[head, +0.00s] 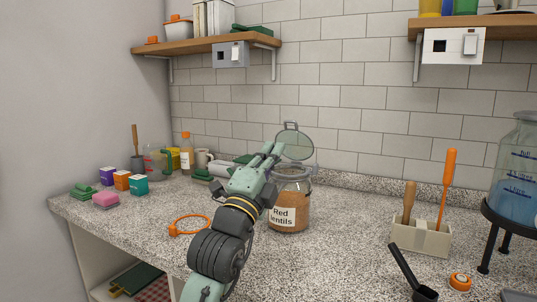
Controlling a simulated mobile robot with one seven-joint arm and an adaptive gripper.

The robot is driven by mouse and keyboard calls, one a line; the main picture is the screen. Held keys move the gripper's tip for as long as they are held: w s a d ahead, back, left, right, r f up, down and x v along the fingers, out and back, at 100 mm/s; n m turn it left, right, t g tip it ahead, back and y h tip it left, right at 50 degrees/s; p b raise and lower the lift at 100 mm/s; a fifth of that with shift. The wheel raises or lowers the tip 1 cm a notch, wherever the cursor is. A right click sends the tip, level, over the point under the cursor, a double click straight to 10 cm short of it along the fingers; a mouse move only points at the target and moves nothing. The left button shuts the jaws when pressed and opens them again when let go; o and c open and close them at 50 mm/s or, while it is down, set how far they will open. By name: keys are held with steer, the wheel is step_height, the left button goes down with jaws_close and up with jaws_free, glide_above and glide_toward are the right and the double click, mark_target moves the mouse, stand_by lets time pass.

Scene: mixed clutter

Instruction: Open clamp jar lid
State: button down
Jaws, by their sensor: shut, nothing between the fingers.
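The clamp jar (290,215) stands upright on the speckled counter, labelled "Red Lentils" and filled with brown-orange contents. Its round glass lid (296,143) is swung up and stands tilted back above the rear of the rim, so the jar's mouth is uncovered. My gripper (272,150) is shut with nothing in it. In the picture it is at the jar's upper left, close to the raised lid's left edge; I cannot tell whether it touches the lid. My arm covers the jar's left side.
An orange ring (188,225) lies left of my arm. A beige holder (421,238) with upright handles stands right of the jar, near a black scoop (412,275). A large glass dispenser (516,170) is at far right. Small boxes and bottles crowd the back left.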

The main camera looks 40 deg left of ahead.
mark_target(294, 131)
steer(key=shift+p+x, duration=1.65)
steer(key=shift+x, duration=2.65)
steer(key=w+r+g+p, duration=0.1)
steer(key=w+a+r+g+p, duration=0.1)
steer(key=w, duration=0.1)
steer(key=w+r+g+h+p, duration=0.1)
steer(key=p, duration=0.1)
steer(key=shift+w+a+g, duration=0.15)
steer(key=shift+w+g, duration=0.1)
steer(key=shift+g, duration=0.15)
steer(key=shift+w+a, duration=0.15)
steer(key=shift+w, duration=0.25)
